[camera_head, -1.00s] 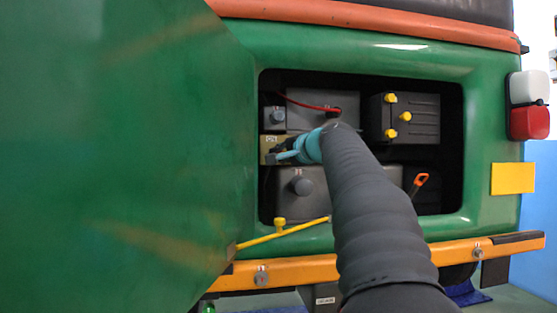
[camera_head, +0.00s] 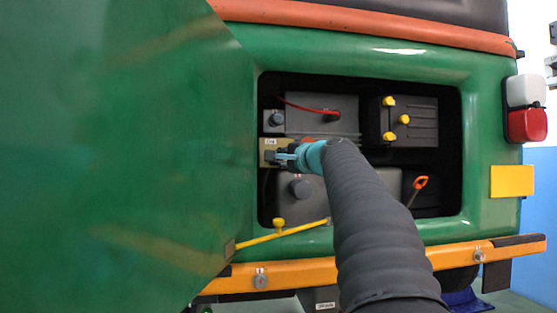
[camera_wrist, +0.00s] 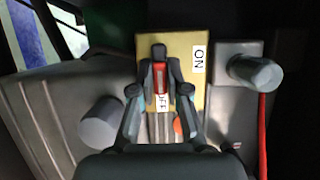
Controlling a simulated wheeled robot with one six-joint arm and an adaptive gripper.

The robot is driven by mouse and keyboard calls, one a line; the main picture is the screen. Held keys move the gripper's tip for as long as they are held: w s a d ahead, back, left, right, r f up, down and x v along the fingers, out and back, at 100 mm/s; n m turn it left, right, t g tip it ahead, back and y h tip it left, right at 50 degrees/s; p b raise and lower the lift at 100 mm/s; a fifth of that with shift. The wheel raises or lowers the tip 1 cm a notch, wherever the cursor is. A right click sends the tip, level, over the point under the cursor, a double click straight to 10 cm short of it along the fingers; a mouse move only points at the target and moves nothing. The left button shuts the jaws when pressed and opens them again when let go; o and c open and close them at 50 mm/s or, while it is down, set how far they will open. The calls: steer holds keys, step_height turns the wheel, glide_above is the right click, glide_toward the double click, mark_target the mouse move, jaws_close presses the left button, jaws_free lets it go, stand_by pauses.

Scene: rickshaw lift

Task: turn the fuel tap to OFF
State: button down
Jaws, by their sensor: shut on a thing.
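The fuel tap's brass-coloured plate (camera_wrist: 145,45) is in the wrist view, with an ON label (camera_wrist: 199,58) on its right side. A partly hidden OFF label (camera_wrist: 163,102) shows between my fingers. The tap's dark lever with a red stripe (camera_wrist: 160,76) runs up and down that picture, in line with the OFF label. My gripper (camera_wrist: 160,90) has a finger on each side of the lever and is shut on it. In the head view my gripper (camera_head: 283,156) reaches the plate (camera_head: 266,145) at the bay's left side; the lever is hidden there.
A grey tank (camera_head: 325,185) with a round cap lies below the tap. A battery with yellow caps (camera_head: 422,120) stands to the right. A red cable (camera_head: 305,106) runs above. The open green panel (camera_head: 120,150) stands close on the left. A yellow rod (camera_head: 285,233) crosses the lower edge.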

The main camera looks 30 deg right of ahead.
steer(key=c, duration=1.2)
jaws_free()
steer(key=shift+o, duration=0.2)
steer(key=s+d, duration=0.1)
steer(key=s, duration=1.1)
